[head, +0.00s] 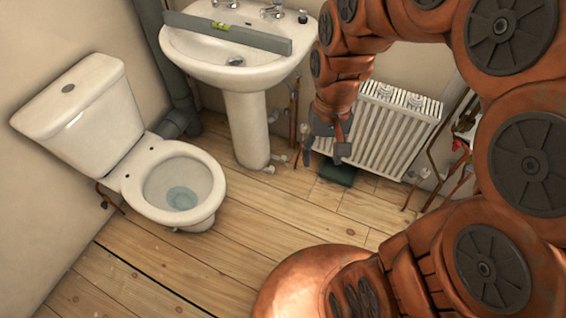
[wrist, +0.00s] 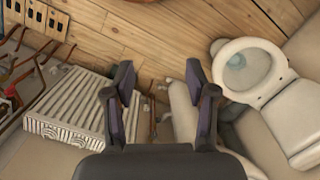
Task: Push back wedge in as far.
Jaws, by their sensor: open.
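My gripper (head: 330,152) is open and empty in the head view, in the air in front of the radiator and right of the basin pedestal (head: 247,130). In the wrist view, my gripper (wrist: 158,72) has its two dark fingers wide apart with nothing between them. I cannot pick out a wedge for certain. Small pale pieces (head: 278,158) lie at the right foot of the pedestal, too small to tell as wedges or pipe fittings. The white toilet (head: 182,190) stands at the left; the back of its foot is hidden.
A spirit level (head: 228,33) lies across the basin (head: 190,45). A white radiator (head: 385,130) stands behind my gripper, with copper pipes (head: 459,180) at its right. A dark green object (head: 337,174) lies on the floor below my gripper. The plank floor (head: 250,215) in front is clear.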

